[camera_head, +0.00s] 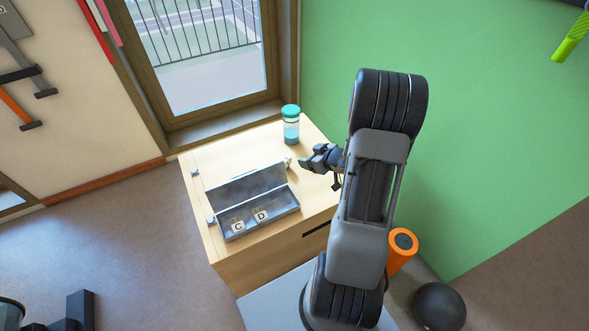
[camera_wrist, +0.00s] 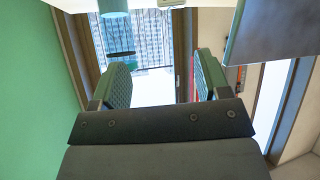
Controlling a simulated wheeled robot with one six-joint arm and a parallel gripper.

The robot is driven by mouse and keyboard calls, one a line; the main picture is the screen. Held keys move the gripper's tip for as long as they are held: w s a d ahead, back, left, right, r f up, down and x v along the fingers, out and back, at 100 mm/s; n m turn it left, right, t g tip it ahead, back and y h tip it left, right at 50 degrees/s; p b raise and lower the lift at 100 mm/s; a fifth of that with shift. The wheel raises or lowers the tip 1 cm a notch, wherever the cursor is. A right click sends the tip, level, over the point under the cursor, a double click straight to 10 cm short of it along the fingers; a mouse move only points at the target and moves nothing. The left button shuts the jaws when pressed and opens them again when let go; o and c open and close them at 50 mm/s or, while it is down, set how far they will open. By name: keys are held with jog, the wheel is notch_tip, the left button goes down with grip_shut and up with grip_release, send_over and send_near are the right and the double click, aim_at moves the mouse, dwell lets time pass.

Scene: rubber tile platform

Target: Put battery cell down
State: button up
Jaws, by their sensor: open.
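My gripper (camera_head: 306,162) is over the right part of the wooden cabinet top, right of an open grey box (camera_head: 270,222). In the wrist view my gripper (camera_wrist: 162,78) has its two fingers wide apart, with nothing held between them. A small pale object (camera_head: 288,162) shows just left of the fingertips in the head view; it is too small to tell whether it is the battery cell. Two pale blocks marked C (camera_head: 238,227) and D (camera_head: 261,216) are in the box. No battery cell can be made out for certain.
A bottle with a teal lid (camera_head: 291,124) stands on the cabinet top (camera_head: 212,160) behind my gripper, near the window and green wall. The cabinet top left of the bottle is clear. An orange roller (camera_head: 401,252) and a dark ball (camera_head: 438,306) are at the lower right.

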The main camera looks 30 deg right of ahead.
jog(key=s+a+r+m+g+h, duration=0.1)
jog(key=a+r+m+g+h, duration=0.15)
jog(key=r, duration=0.35)
jog(key=s+a+r+m+g+h, duration=0.1)
jog(key=a+r+h, duration=0.1)
jog(key=r+h, duration=0.25)
jog(key=s+a+r+g+y, duration=0.2)
jog(key=s+a, duration=0.5)
jog(key=s+a+r+g+y, duration=0.1)
jog(key=s+a+r+g, duration=0.1)
jog(key=s+a, duration=0.4)
jog(key=shift+s+a+r+m+g+y, duration=0.35)
jog(key=shift+s+r+m+y, duration=0.05)
jog(key=shift+s+m, duration=0.05)
